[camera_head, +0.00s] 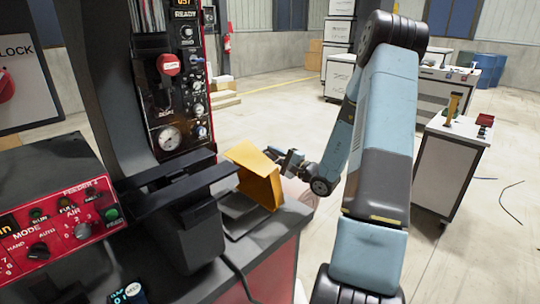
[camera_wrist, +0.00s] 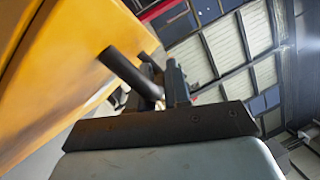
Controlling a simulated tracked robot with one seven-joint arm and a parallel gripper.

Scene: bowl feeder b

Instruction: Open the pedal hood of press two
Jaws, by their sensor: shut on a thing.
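The yellow pedal hood (camera_head: 262,182) stands tilted over a dark base at the corner of the press table in the head view. Its inner side faces left toward the press. It fills the left of the wrist view (camera_wrist: 60,75) at close range. My gripper (camera_head: 284,157) is at the hood's upper right side. In the wrist view my gripper (camera_wrist: 165,85) is shut on a dark round bar (camera_wrist: 130,72) at the hood's edge. The bar looks like the hood's handle, but its joint with the hood is not clear. The pedal itself cannot be made out.
The dark press frame (camera_head: 110,90) and its gauge panel (camera_head: 175,90) stand left of the hood. A red feeder control box (camera_head: 60,220) is at the lower left. A white cabinet (camera_head: 447,165) stands at the right. The floor between is mostly clear.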

